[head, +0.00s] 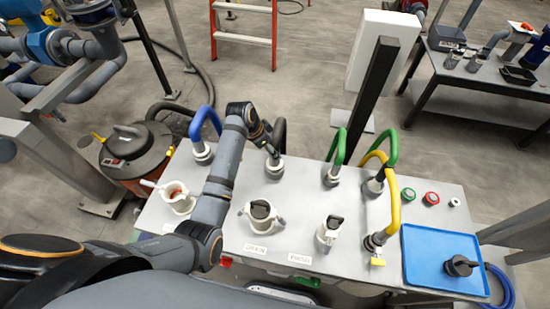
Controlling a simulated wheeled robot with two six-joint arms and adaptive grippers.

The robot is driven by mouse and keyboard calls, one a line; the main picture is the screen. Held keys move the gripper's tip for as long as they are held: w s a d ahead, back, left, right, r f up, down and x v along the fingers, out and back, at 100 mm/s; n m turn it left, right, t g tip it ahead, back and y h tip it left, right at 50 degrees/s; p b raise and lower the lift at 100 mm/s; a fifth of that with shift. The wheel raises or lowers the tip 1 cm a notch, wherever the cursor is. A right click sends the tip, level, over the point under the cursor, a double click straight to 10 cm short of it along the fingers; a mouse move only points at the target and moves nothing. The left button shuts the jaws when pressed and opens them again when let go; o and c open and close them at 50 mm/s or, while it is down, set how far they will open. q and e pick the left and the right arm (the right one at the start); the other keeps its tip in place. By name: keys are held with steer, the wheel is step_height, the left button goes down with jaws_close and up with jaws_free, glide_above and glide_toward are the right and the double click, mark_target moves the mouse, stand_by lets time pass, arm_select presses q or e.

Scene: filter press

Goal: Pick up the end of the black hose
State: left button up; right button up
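A short black hose (281,128) arches at the back of the grey table, largely hidden behind my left gripper. A white and grey fitting (275,165) stands on the table just below it. My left gripper (268,143) reaches over the table from the left and points down at the hose and fitting. It overlaps them in the picture. I cannot tell whether its fingers touch or hold the hose, or whether they are open. My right gripper is not in view.
A blue hose (205,120) stands left of my gripper. Green (338,145) and yellow (393,200) hoses stand right. White valve fittings (262,218) line the front of the table. A blue tray (430,270) holds a black cap at the right. An orange-black vacuum (135,150) stands left.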

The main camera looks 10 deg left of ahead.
arm_select(q)
steer(key=p+x, duration=0.1)
steer(key=x, duration=0.4)
steer(key=shift+s+a+f, duration=0.1)
steer(key=shift+s, duration=0.1)
jaws_close()
